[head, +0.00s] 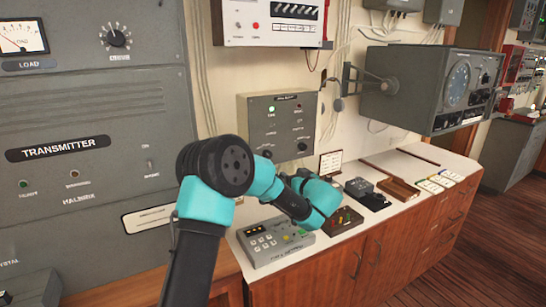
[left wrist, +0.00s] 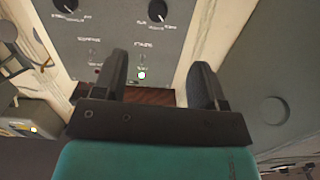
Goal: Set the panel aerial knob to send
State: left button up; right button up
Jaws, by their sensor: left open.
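The grey wall panel (head: 251,120) has a green lamp and a red lamp near its top and two black knobs at its bottom. Its left knob (head: 267,154) is partly behind my arm; its right knob (head: 303,146) is clear. In the left wrist view the panel (left wrist: 110,25) appears upside down, with both knobs at the top edge; its labels are too small to read surely. My left gripper (left wrist: 160,72) is open and empty, with the lit green lamp showing between its fingers. It touches neither knob there. In the head view its fingers are hidden. My right gripper is out of view.
A counter (head: 400,205) below the panel bears a keypad box (head: 275,242), a small dark box (head: 343,221) and other items. A grey transmitter cabinet (head: 95,110) stands at left. A round-screened unit (head: 425,90) juts from the wall at right.

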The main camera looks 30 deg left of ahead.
aim_at(269, 155)
pick_arm(q)
jog(key=shift+r+t, duration=0.4)
jog(key=shift+r, duration=0.15)
jog(key=shift+w, duration=0.1)
jog(key=x, duration=1.7)
jog(key=shift+a+r, duration=0.2)
jog(key=shift+a, duration=0.05)
jog(key=shift+c, duration=0.2)
jog(key=c, duration=0.9)
jog(key=shift+o, duration=0.2)
